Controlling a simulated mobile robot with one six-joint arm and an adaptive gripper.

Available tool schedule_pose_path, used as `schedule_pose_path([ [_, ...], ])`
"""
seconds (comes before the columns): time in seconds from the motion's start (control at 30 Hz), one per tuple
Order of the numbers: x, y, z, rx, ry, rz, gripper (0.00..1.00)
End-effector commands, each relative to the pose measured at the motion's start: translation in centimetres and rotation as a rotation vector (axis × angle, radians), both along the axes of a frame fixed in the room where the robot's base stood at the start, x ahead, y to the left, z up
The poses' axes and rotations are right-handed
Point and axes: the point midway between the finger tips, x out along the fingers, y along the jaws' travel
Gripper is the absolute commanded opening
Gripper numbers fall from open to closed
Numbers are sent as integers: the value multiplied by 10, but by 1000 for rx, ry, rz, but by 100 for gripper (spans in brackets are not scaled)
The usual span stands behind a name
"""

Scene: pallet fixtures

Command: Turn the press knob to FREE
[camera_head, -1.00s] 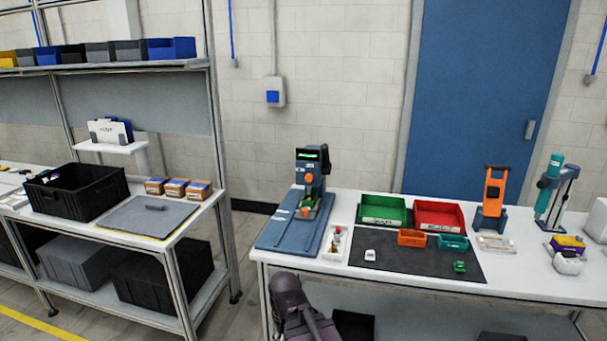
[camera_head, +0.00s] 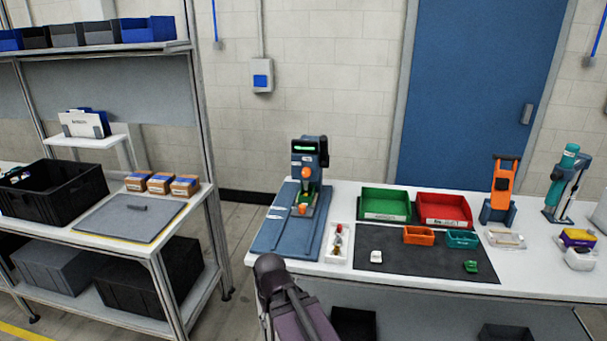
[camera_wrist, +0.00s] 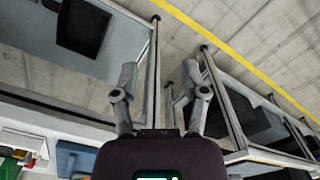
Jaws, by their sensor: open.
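A teal press (camera_head: 308,175) stands upright on a blue base plate (camera_head: 272,235) at the left end of the white table. It has a green lit display at the top and two orange knobs, an upper one (camera_head: 306,172) on its front and a lower one (camera_head: 305,208) near its foot. The knob markings are too small to read. My gripper shows in the wrist view (camera_wrist: 158,85) with its two fingers spread apart and nothing between them. In the head view my arm is in front of the table's left front edge, apart from the press.
A white tray (camera_head: 330,255) of small parts lies right of the press. Green (camera_head: 385,218) and red (camera_head: 443,224) bins stand behind a dark mat (camera_head: 400,264). An orange-handled device (camera_head: 500,190) stands further right. A shelf rack with a black crate (camera_head: 85,192) is at the left, across a floor gap.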

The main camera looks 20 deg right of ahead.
Motion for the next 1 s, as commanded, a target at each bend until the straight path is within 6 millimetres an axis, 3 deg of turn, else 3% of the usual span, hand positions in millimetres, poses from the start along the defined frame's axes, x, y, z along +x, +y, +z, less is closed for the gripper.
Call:
schedule_pose_path([
  [0.13, 0, 0, 0, 0, 0, 0, 60],
  [0.2, 0, 0, 0, -1, -1, 1, 81],
  [0.47, 19, -19, 0, -79, -51, 78, 81],
  [0.77, 87, -86, 18, -426, -170, 434, 81],
  [1.0, 152, -146, 58, -838, -150, 860, 81],
])
